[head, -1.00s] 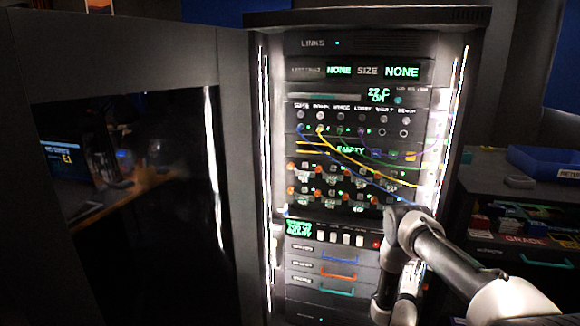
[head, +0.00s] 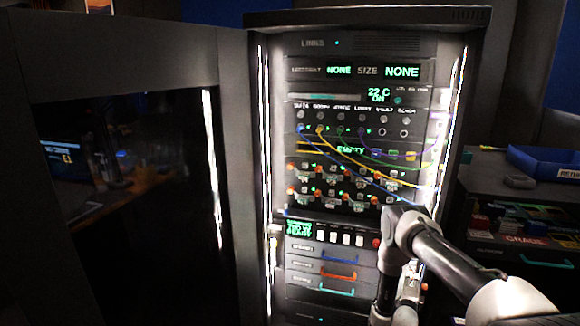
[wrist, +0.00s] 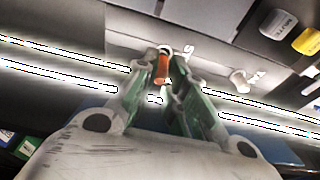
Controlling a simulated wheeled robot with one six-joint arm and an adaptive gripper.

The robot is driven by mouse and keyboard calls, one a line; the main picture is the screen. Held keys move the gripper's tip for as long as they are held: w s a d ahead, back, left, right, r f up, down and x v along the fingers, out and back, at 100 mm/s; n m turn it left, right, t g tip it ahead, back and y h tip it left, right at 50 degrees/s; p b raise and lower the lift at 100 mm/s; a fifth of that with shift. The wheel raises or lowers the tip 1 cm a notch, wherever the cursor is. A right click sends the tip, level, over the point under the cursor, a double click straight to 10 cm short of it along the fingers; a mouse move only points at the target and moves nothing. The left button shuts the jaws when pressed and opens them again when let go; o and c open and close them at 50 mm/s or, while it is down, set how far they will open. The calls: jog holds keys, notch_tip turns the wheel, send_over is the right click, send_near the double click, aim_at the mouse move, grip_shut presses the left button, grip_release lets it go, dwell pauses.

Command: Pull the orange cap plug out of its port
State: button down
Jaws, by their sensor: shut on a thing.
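An orange piece, seemingly the cap plug (wrist: 161,69), shows between the fingertips in the wrist view. My gripper (wrist: 164,72) is shut on it, with one green-padded finger on each side. A pale loop or rim shows just beyond the orange piece. The blurred picture does not show whether the plug still sits in its port. In the head view my arm covers the lower right of the rack and the gripper cannot be made out clearly.
The rack (head: 380,18) holds a panel with blue, yellow, green and purple cables (head: 375,162). Below are rows of orange-marked ports and drawers with blue, orange and teal handles (head: 338,274). A dark door (head: 130,60) stands at left. A blue tray (head: 548,160) is at right.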

jog(key=shift+v, duration=1.1)
jog(key=shift+s+d, duration=0.15)
jog(key=d+v, duration=0.1)
jog(key=v, duration=0.7)
jog(key=shift+s, duration=0.7)
